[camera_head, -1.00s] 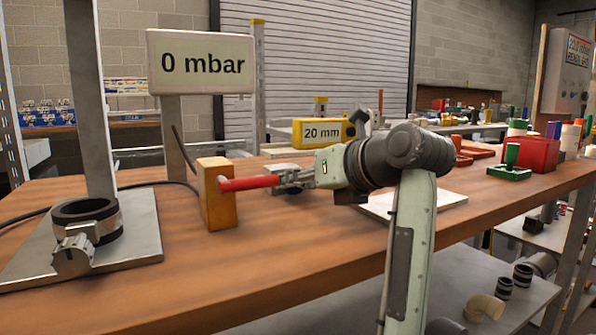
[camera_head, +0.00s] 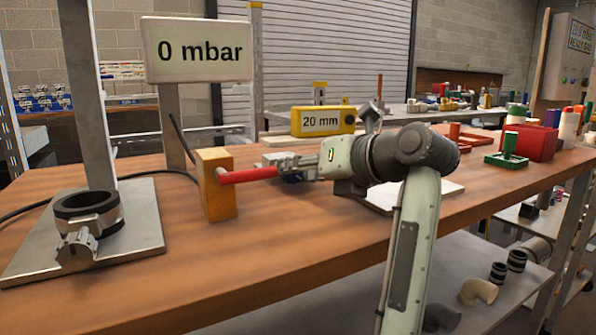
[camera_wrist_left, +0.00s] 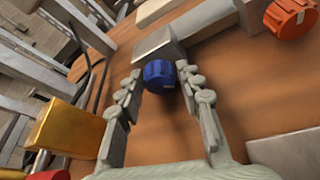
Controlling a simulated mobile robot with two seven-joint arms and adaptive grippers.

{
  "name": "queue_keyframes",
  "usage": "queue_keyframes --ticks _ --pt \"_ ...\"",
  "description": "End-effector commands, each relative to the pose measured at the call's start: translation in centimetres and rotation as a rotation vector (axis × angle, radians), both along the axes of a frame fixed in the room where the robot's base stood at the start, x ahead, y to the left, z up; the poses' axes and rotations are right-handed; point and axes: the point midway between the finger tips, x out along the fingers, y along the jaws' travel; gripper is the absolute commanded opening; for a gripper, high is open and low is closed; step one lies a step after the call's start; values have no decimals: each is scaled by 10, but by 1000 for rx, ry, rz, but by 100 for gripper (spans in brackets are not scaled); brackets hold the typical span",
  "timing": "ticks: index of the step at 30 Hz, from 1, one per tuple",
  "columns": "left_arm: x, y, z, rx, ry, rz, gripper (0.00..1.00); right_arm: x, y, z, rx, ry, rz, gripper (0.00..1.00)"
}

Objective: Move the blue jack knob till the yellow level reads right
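The blue jack knob (camera_wrist_left: 158,73) shows in the left wrist view between the fingertips of my open left gripper (camera_wrist_left: 160,72). I cannot tell whether the fingers touch it. In the head view only a bit of the knob (camera_head: 292,179) shows, just below my left gripper (camera_head: 277,163), which points left. The yellow level (camera_head: 341,112) stands behind the gripper and its display reads 20 mm. The jack is mostly hidden by my arm in the head view. My right gripper is not in view.
A yellow block (camera_head: 214,201) with a red rod (camera_head: 250,174) stands close to my gripper, the rod partly in front of it. A sign (camera_head: 197,50) reads 0 mbar. A clamp stand (camera_head: 130,240) is at left. An orange knob (camera_wrist_left: 290,17) lies at the upper right.

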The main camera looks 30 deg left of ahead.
Motion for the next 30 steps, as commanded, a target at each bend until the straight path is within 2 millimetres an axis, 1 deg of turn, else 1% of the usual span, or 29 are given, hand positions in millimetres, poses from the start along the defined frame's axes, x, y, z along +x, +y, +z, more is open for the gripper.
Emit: queue_keyframes --ticks 1,2,3,11,14,17,24,30 --pt "0 0 0 0 -1 0 46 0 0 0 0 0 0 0" --pt "0 0 0 0 -1 0 49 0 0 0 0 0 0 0" --pt "0 0 0 0 -1 0 51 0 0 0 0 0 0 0" --pt "0 -1 0 -2 -1 0 51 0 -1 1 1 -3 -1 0" --pt "-2 -7 3 0 -2 -2 51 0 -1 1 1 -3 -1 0" --pt "-6 -19 8 1 -2 -3 51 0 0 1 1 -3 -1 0" --pt "-22 -65 25 2 -2 -2 51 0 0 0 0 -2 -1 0" --pt "-33 -94 36 2 -2 -1 51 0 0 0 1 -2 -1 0"
